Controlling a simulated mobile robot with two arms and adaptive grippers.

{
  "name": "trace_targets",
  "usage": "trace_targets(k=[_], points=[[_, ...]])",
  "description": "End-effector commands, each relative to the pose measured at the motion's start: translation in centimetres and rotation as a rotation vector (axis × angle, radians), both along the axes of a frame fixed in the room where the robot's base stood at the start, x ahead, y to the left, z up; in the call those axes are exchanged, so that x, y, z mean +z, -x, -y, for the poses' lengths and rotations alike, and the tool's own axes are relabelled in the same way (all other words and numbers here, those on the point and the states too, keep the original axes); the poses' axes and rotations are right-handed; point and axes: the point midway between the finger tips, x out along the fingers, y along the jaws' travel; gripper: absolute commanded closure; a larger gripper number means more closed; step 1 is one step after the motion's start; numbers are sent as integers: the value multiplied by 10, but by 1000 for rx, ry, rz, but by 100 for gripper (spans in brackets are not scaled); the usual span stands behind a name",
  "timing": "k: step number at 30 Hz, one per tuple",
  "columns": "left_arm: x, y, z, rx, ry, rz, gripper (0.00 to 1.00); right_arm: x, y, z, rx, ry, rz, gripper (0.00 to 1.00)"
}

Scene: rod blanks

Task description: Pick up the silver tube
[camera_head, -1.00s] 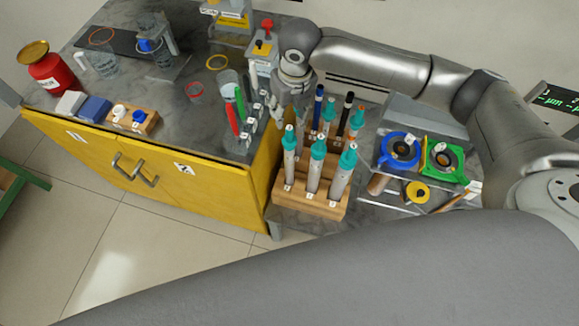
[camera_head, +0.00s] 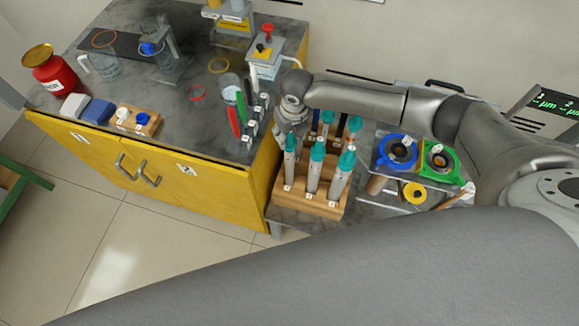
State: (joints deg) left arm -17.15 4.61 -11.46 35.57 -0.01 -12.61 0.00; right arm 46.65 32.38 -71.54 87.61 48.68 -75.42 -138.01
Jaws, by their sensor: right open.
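A wooden rack (camera_head: 319,208) holds upright silver-grey tubes with teal tops: a left front one (camera_head: 289,166), a middle front one (camera_head: 314,172) and a right front one (camera_head: 340,180). I cannot tell which of them is the silver tube. Further rods stand behind them, including a blue one (camera_head: 315,120); the back row is partly hidden. My right gripper (camera_head: 287,138) is open and points down at the rack's left side, just above and behind the left front tube. I cannot tell whether it touches it. My left gripper is out of view.
Left of the rack, a yellow cabinet (camera_head: 215,185) carries a row of rods, including a red one (camera_head: 233,122), close to my right gripper. Right of the rack stand a blue ring fixture (camera_head: 384,160) and a green one (camera_head: 458,169).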

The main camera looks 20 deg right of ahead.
Motion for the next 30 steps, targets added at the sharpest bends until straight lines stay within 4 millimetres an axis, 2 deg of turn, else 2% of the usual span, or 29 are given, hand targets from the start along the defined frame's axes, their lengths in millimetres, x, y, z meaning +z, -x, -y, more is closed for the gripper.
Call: trace_targets(k=[6, 16, 30], points=[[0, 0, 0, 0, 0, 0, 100, -1, 0, 0, 0, -1, 1, 58], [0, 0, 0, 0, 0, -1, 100, 0, 0, 0, 0, -1, 0, 100], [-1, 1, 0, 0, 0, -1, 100, 3, -1, 0, 0, -1, 2, 100]])
